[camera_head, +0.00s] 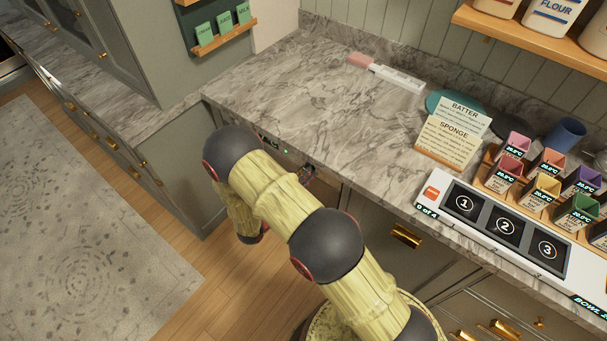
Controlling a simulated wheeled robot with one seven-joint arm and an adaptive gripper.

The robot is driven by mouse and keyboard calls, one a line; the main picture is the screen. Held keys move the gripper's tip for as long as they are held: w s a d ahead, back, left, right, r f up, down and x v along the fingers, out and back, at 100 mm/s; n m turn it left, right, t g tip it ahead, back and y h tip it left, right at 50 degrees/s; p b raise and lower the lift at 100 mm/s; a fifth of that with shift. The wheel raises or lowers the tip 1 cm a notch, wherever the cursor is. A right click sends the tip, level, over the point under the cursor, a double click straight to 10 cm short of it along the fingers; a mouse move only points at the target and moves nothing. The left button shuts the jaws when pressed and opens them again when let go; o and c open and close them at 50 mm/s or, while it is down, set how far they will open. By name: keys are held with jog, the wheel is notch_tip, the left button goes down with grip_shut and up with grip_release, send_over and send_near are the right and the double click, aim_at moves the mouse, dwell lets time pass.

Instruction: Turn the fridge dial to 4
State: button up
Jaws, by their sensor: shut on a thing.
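The fridge front sits under the marble counter's edge, with a control strip (286,152) that shows small green lit marks. My arm covers much of this front. A small dark part of my gripper (308,173) shows at the strip, just past my forearm, and it appears shut on the fridge dial. The dial itself is hidden by the gripper and arm, so its number cannot be read.
The marble counter (290,85) above is mostly clear on the left. A white device with a pink end (398,77), recipe cards (452,135), a numbered scale panel (505,225) and several small coloured boxes stand on the right. A brass handle (406,236) sticks out below.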

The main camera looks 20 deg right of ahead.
jog(key=shift+m, duration=0.4)
jog(key=m+b, duration=1.2)
jog(key=m, duration=1)
jog(key=shift+w+m, duration=0.1)
jog(key=shift+m, duration=0.3)
jog(key=o, duration=1.2)
jog(key=shift+c, duration=0.2)
jog(key=shift+a, duration=0.15)
